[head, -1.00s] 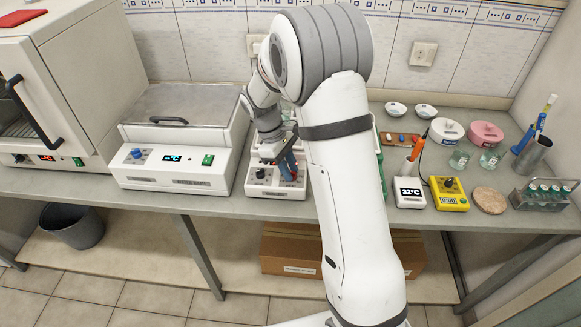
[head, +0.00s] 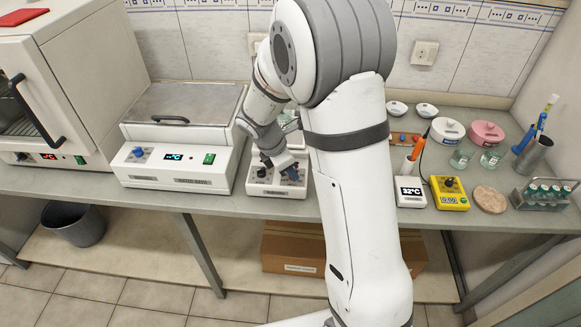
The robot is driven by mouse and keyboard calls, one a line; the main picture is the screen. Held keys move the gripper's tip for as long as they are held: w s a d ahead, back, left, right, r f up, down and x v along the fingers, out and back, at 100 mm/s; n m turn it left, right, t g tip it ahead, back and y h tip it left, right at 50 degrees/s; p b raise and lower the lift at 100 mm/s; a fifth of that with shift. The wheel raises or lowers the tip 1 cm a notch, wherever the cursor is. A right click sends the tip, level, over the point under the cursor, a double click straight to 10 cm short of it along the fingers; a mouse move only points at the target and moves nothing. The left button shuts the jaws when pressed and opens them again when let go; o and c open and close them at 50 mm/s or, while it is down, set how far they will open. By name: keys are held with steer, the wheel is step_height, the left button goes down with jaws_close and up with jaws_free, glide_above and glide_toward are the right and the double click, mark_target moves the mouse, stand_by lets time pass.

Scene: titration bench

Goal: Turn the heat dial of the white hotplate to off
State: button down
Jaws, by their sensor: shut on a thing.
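The white hotplate (head: 276,191) stands on the bench left of the middle, partly hidden behind my arm. A dark dial (head: 262,172) shows at the left of its front panel. My gripper (head: 289,175) points down at the right part of that panel, right of the dark dial. Its jaws are shut on a dial there, which they mostly cover. The dial's marks and setting are too small to read.
A white water bath (head: 182,185) stands close on the left, with an oven (head: 60,85) beyond it. Right of my arm are a white timer-like display (head: 410,192), a yellow timer (head: 449,192), glass beakers (head: 462,157) and a tube rack (head: 543,194).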

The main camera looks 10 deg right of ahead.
steer(key=shift+s+f+n, duration=0.1)
steer(key=shift+s+n, duration=0.1)
steer(key=shift+n, duration=0.3)
stand_by(0.3)
steer(key=c, duration=1.3)
jaws_free()
steer(key=shift+w+t, duration=0.1)
steer(key=shift+t, duration=0.2)
steer(key=shift+o, duration=0.2)
steer(key=w+v, duration=0.1)
steer(key=v, duration=0.6)
steer(key=shift+s+r, duration=0.5)
steer(key=shift+s, duration=0.05)
